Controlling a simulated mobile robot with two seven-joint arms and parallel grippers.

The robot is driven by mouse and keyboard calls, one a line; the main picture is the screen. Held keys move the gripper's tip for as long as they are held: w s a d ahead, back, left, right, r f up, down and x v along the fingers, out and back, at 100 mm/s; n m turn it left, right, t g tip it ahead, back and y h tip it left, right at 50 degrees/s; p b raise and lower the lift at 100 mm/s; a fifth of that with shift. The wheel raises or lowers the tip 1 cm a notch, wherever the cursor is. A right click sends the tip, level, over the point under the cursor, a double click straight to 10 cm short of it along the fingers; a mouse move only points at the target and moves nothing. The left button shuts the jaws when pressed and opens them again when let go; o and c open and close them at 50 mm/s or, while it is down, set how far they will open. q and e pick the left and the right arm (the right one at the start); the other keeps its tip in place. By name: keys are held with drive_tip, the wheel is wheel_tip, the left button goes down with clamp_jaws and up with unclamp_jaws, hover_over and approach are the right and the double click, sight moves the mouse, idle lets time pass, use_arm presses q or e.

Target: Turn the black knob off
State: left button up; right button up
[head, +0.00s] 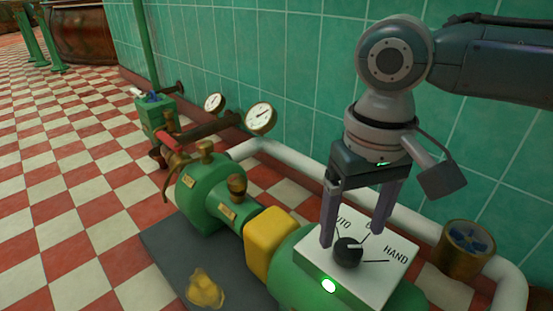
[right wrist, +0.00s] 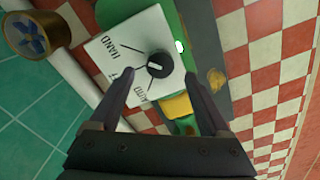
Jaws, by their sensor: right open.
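The black knob (head: 348,254) sits on a white panel (head: 382,247) with labels reading AUTO, HAND and a partly hidden one between them. A white mark on the knob points roughly to the right in the head view; I cannot tell exactly which line it meets. My right gripper (head: 351,239) is open above the panel, fingers pointing down. In the right wrist view the knob (right wrist: 159,64) lies between the spread fingertips (right wrist: 159,72), with gaps on both sides. My left gripper is not in view.
The panel is on a green pump (head: 208,190) with a yellow coupling guard (head: 270,241). Gauges (head: 260,117) stand farther back.

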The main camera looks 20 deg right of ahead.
sight(349, 247)
wheel_tip(349, 247, down, 4)
drive_tip(key=shift+r+b, duration=0.2)
drive_tip(key=shift+b, duration=0.75)
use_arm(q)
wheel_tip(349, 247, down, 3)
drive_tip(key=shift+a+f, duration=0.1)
use_arm(e)
drive_tip(key=shift+r, duration=0.1)
drive_tip(key=shift+c, duration=0.7)
clamp_jaws()
